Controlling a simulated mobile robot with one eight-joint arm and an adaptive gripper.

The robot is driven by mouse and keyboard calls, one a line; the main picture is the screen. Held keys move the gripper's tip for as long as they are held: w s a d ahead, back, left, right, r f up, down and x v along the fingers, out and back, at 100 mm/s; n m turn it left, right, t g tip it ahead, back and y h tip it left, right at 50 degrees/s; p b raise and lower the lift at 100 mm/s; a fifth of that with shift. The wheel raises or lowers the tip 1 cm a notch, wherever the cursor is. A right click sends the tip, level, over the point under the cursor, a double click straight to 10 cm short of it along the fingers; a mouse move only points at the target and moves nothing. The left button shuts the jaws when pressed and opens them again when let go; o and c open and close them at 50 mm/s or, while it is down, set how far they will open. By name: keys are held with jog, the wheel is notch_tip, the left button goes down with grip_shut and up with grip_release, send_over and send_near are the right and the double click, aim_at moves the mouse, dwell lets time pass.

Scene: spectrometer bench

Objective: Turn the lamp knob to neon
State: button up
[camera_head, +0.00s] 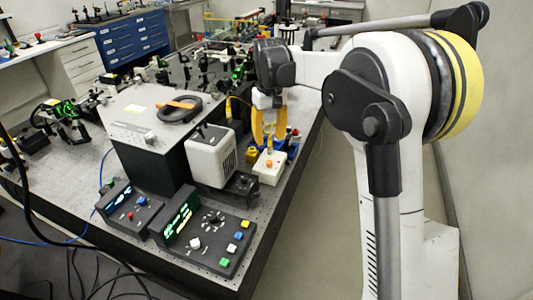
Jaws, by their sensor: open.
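My gripper (269,136) points down near the right edge of the bench, with its yellow fingers apart. It is over or just behind a small white box (266,173); I cannot tell whether it touches it. The box has a small orange part on its upper side, partly among the fingers. A black control panel (216,258) at the front has a dark round dial (213,218), a white knob (195,243) and coloured buttons. No lettering is readable, so I cannot tell which control is the lamp knob or where it points.
A white-fronted housing (211,162) stands left of the gripper, beside a large grey box (150,125) with a black ring-shaped thing (179,109) on top. A second small control box (130,209) is at front left. Optics crowd the bench behind. Floor shows right of the bench.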

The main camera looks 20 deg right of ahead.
aim_at(269, 162)
notch_tip(269, 162, down, 10)
jog(key=b, duration=0.3)
jog(key=shift+s, duration=0.15)
jog(key=shift+r, duration=0.1)
jog(key=shift+c, duration=0.2)
grip_shut()
